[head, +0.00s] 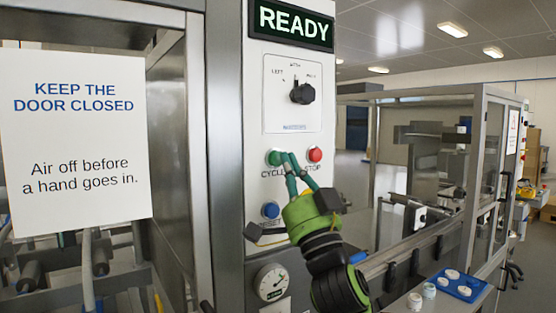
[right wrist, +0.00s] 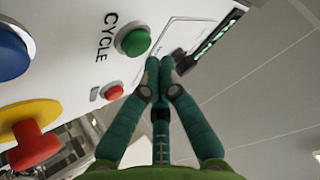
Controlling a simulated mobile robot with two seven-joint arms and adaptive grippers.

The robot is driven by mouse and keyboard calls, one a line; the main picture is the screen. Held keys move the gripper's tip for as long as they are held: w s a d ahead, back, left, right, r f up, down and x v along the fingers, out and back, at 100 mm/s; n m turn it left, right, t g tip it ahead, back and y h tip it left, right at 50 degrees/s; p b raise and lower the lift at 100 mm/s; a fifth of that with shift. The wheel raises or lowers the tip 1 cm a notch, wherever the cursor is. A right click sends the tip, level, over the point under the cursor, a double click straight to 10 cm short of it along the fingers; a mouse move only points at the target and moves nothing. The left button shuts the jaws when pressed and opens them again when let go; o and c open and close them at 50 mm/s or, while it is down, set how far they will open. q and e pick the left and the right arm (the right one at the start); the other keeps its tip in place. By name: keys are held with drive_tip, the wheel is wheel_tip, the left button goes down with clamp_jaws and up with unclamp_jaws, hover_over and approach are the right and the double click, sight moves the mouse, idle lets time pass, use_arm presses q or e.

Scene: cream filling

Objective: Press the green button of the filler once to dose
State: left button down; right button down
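The green button (head: 274,157) sits above the word CYCLE on the white panel of the filler, left of the red STOP button (head: 315,155). My right gripper (head: 287,156) has its teal fingertips together in front of the panel, at the green button's right edge in the head view. In the right wrist view the shut fingertips (right wrist: 160,63) appear just right of and below the green button (right wrist: 133,41). My left gripper is not in view.
A READY display (head: 291,25) and a black selector knob (head: 302,93) are above the buttons. A blue button (head: 270,210) and a gauge (head: 271,282) are below. The right wrist view shows a red knob on a yellow base (right wrist: 35,143). A blue tray (head: 459,287) stands at right.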

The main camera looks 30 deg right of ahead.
drive_tip(key=shift+w, duration=0.15)
drive_tip(key=shift+w, duration=0.35)
drive_tip(key=shift+w, duration=0.4)
idle(0.8)
drive_tip(key=shift+s, duration=0.1)
idle(0.4)
drive_tip(key=shift+s, duration=0.75)
drive_tip(key=shift+s, duration=0.1)
drive_tip(key=shift+s+d, duration=0.2)
drive_tip(key=shift+s, duration=2.2)
